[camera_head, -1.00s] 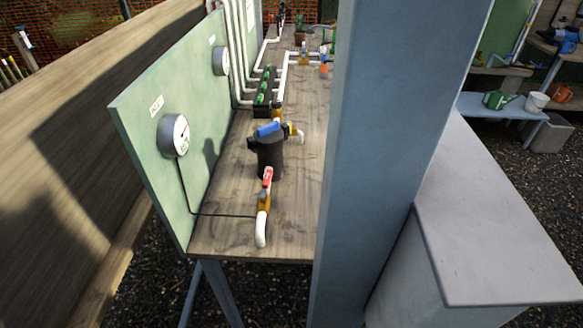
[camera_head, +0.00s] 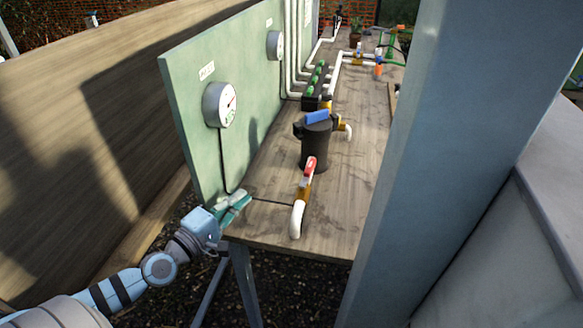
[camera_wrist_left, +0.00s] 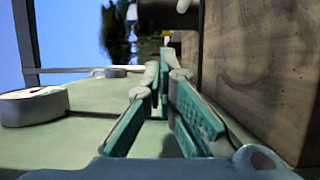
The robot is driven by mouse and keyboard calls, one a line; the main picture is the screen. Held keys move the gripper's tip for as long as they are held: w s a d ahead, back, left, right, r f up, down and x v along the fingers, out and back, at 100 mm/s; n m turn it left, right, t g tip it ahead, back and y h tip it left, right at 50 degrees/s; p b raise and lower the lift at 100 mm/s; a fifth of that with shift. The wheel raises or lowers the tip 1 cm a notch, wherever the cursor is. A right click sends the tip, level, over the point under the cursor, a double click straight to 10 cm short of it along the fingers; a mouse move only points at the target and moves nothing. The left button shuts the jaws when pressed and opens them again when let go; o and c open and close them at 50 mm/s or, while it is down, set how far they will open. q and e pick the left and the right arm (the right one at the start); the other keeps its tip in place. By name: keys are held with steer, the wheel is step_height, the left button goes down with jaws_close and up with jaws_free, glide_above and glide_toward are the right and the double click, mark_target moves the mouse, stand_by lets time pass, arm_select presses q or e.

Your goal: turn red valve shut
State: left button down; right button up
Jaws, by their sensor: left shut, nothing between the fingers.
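The red valve handle (camera_head: 310,166) sits on a brass valve body (camera_head: 304,190) near the front end of the wooden bench. A white pipe elbow (camera_head: 297,220) bends down from it in front. The handle looks roughly in line with the pipe. My left gripper (camera_head: 243,199) is shut and empty at the bench's near left corner, left of the valve and apart from it. Its teal fingers (camera_wrist_left: 163,75) also show in the left wrist view, where I cannot make out the red handle. My right gripper is in neither view.
A black filter housing (camera_head: 315,150) with a blue top stands just behind the valve. A green panel (camera_head: 190,110) with a round gauge (camera_head: 219,104) rises along the left. A blue-grey post (camera_head: 425,150) stands close on the right. A thin black cable (camera_head: 268,201) crosses the bench.

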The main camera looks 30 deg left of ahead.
mark_target(308, 172)
arm_select(q)
steer(key=w+d+p, duration=0.1)
steer(key=w+d, duration=0.2)
steer(key=w, duration=0.5)
steer(key=w+d+p, duration=0.1)
steer(key=w+d, duration=0.2)
steer(key=w, duration=0.5)
steer(key=shift+w, duration=0.15)
